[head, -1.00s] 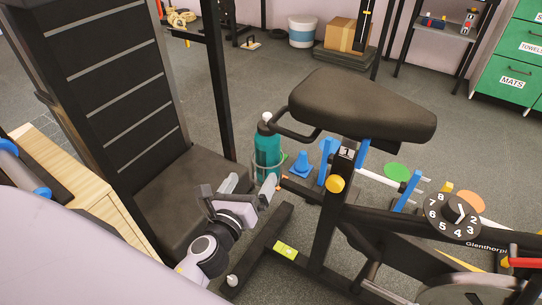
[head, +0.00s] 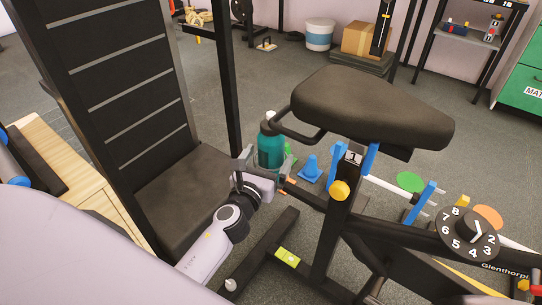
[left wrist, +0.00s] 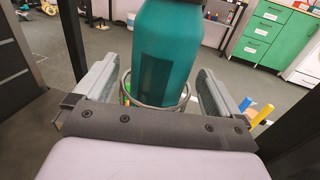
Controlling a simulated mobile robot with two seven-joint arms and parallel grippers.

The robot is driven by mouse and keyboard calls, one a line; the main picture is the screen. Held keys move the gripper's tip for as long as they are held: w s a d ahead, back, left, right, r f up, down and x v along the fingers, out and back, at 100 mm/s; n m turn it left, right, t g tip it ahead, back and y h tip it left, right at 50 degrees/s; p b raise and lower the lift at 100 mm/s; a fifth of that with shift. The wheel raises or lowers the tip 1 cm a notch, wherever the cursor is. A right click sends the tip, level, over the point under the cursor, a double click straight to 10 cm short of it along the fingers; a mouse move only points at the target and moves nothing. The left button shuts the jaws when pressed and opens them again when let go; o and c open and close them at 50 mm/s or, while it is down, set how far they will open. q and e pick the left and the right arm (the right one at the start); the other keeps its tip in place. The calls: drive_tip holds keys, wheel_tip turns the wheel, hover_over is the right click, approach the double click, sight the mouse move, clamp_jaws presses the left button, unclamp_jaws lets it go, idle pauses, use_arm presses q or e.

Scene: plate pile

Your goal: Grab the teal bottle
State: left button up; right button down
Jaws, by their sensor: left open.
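The teal bottle (head: 271,147) stands upright behind the exercise bike's seat, with a light cap on top. A wire ring holder (left wrist: 176,106) goes around its lower part in the left wrist view. My left gripper (head: 266,160) is open, with one finger on each side of the bottle (left wrist: 164,55). In the left wrist view a gap shows between each finger and the bottle. My right gripper is not in view.
The black bike seat (head: 370,108) and its frame are close to the right of the bottle. A black padded bench (head: 185,190) and a dark post (head: 226,80) are to the left. A blue cone (head: 311,169) stands on the floor behind.

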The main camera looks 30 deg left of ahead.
use_arm(q)
drive_tip(key=shift+w, duration=0.5)
drive_tip(key=c, duration=1.3)
drive_tip(key=shift+o, duration=0.2)
drive_tip(key=shift+r, duration=0.1)
